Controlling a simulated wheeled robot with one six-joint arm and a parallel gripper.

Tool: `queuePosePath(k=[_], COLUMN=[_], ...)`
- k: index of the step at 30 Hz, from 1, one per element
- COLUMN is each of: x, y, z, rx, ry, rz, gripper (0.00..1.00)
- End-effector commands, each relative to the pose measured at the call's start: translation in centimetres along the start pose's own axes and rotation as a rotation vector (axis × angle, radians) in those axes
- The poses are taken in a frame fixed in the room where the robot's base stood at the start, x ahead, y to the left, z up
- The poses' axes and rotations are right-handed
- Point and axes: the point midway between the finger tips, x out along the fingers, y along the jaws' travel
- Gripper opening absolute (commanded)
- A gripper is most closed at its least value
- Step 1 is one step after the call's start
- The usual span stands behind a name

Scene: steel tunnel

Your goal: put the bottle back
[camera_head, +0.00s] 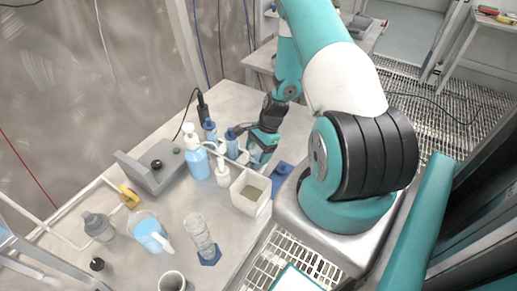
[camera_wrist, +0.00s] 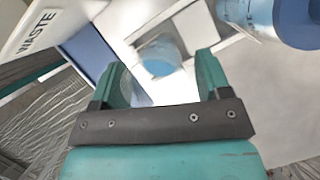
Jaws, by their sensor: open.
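My gripper (camera_head: 260,152) is open and low over the table, behind the white waste container. In the wrist view, my open gripper (camera_wrist: 165,78) has a clear object with a blue, round part (camera_wrist: 160,62) beyond and between its fingertips; it is blurred and I cannot tell if it is a bottle. A large blue bottle part (camera_wrist: 258,14) fills the wrist view's upper right. Which bottle is meant is not clear.
The waste container (camera_head: 250,191) stands close in front of my gripper. A beaker of blue liquid (camera_head: 150,232) and a mug (camera_head: 172,282) stand nearer the front.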

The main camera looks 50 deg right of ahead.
Motion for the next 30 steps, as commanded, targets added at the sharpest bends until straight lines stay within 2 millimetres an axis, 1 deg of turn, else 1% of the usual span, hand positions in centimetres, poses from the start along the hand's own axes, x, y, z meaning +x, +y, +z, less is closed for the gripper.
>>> queuePosePath(k=[2,5,8,15,18,21,23,28,29,30], x=[-0.5,-1.3,-3.1,-8.2,-10.0,-11.3,-11.8,-12.3,-12.4,-12.7], y=[0.0,-0.1,-0.1,-0.1,-0.1,-0.1,0.0,0.0,-0.1,-0.3], z=[0.2,-0.1,-0.1,-0.1,-0.1,0.0,0.0,0.2,0.4,1.1], rx=[0.000,0.001,0.000,0.000,0.000,0.000,0.000,-0.003,-0.014,-0.043], ry=[0.000,0.002,0.003,0.004,0.003,0.002,0.001,0.000,0.001,0.003], rz=[0.000,-0.005,-0.006,-0.006,-0.005,-0.003,-0.002,0.000,0.001,0.002], gripper=[0.70,0.70,0.70,0.70,0.70,0.70,0.70,0.70,0.70,0.70])
